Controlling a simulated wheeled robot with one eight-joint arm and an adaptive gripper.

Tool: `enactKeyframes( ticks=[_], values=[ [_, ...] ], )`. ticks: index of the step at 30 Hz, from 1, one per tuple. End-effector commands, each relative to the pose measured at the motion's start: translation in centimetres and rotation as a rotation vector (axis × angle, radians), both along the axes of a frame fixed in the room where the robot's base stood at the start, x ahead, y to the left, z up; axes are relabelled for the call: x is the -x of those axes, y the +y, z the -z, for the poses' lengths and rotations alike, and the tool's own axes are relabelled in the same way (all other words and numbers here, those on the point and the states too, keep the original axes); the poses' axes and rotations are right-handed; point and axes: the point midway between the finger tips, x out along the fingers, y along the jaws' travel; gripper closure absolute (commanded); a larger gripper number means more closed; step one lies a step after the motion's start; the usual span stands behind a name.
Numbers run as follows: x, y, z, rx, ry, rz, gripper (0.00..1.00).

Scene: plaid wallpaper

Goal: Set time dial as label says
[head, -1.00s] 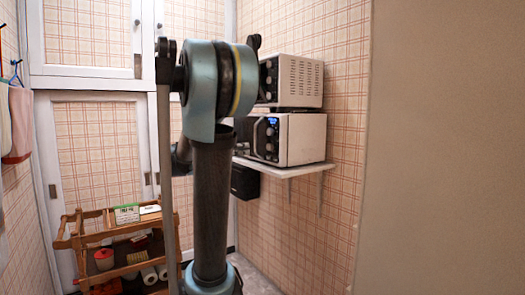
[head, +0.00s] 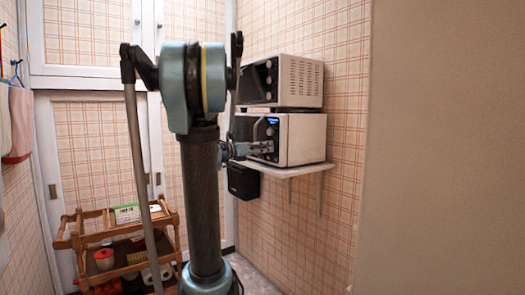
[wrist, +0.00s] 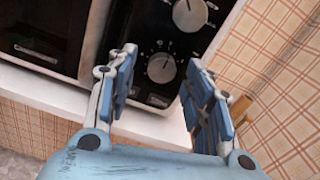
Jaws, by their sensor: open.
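The lower microwave (head: 300,140) stands on a wall shelf, its black control panel facing left with a lit blue display. In the wrist view its panel carries a lower dial (wrist: 161,68), with white marks around it, and an upper dial (wrist: 190,13). Both are round and grey-white. My gripper (wrist: 163,60) is open and empty, its two blue-padded fingers on either side of the lower dial in the picture; contact cannot be told. In the head view my gripper (head: 264,147) is at the microwave's front. The dial markings are too small to read, and no label text is legible.
A second oven (head: 298,82) with knobs sits above the lower one. The white shelf (head: 290,170) runs close below my gripper, with a black box (head: 243,180) under its left end. A wooden cart (head: 85,240) with several items stands at lower left.

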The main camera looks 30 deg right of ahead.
Motion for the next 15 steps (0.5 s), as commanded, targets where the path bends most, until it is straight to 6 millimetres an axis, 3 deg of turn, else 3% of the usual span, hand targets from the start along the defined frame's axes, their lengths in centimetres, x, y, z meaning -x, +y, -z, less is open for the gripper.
enactKeyframes(
  ticks=[12,15],
  values=[
    [0.01,-0.63,0.02,0.000,0.000,0.001,0.53],
    [0.01,-0.61,0.02,0.000,0.000,0.001,0.73]
  ],
)
